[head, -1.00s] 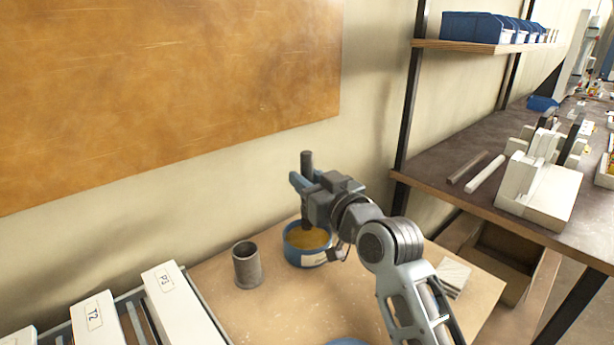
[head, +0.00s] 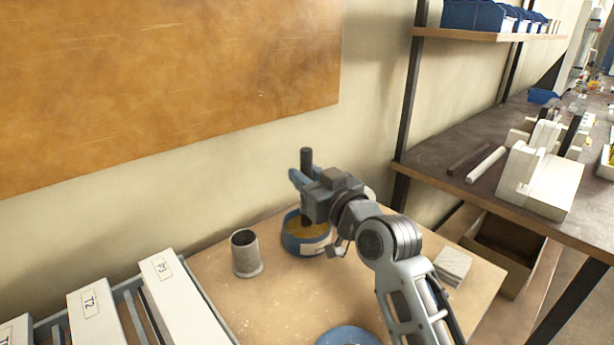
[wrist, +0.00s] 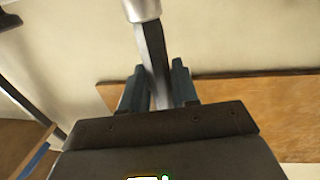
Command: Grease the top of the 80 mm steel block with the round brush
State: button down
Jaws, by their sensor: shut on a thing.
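My gripper (head: 304,187) is shut on the round brush (head: 306,159), whose dark handle stands upright above the jaws. The brush's lower end reaches down at the blue tin (head: 318,247) of yellow-brown grease. I cannot tell how deep the bristles are. In the wrist view the brush's dark shaft (wrist: 155,60) runs between the fingers (wrist: 158,84), with a silvery collar at the top edge; the bristles are out of view. I cannot pick out the 80 mm steel block for certain; a small light grey block (head: 453,264) lies at the table's right.
A grey metal cup (head: 246,254) stands left of the tin. White labelled blocks (head: 92,316) sit in a rack at lower left. A round blue thing (head: 347,337) shows at the bottom edge. A dark bench (head: 450,150) with white fixtures is at right. The wall is close behind.

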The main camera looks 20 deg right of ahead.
aim_at(307, 150)
jog(key=shift+f+b, duration=0.55)
jog(key=shift+f, duration=0.2)
dwell(1.4)
jog(key=shift+r, duration=0.1)
jog(key=shift+r+p, duration=2.8)
jog(key=shift+r, duration=0.8)
